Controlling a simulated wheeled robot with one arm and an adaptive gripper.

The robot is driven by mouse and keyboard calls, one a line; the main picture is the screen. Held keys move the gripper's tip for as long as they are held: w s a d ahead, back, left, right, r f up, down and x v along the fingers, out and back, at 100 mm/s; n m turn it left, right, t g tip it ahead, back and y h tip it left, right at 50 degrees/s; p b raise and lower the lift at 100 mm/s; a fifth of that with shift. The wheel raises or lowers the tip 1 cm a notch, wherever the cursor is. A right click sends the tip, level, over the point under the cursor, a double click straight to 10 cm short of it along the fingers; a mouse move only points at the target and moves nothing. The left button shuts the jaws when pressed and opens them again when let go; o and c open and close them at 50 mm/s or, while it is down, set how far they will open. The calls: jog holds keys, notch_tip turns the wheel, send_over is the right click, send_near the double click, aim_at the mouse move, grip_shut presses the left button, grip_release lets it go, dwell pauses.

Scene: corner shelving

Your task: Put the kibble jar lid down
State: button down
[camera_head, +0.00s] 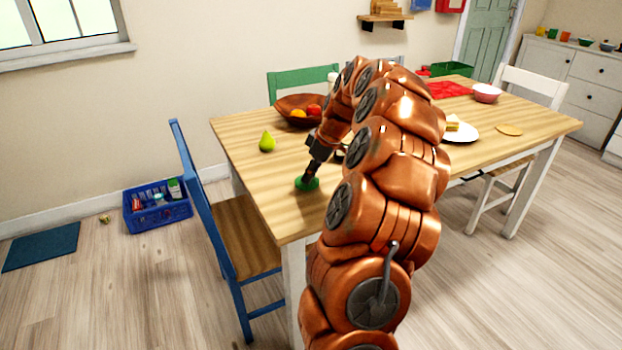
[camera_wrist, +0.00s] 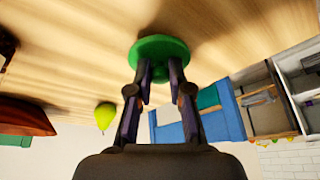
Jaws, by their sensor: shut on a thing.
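The kibble jar lid is a round green disc (camera_head: 307,184) at the near left part of the wooden table (camera_head: 262,190). My gripper (camera_head: 311,176) points down and is shut on the lid from above. In the wrist view the lid (camera_wrist: 160,47) sits between my two fingertips (camera_wrist: 160,75), close to the tabletop. I cannot tell whether its underside touches the wood. No jar is clearly in view; my arm hides part of the table.
A green pear (camera_head: 267,142) and a wooden fruit bowl (camera_head: 297,107) stand farther back on the table. A white plate (camera_head: 460,132) lies to the right. A blue chair (camera_head: 205,210) is at the left edge. The wood around the lid is clear.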

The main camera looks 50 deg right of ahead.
jog(key=shift+f, duration=0.9)
jog(key=shift+f, duration=0.1)
jog(key=c, duration=1.1)
grip_release()
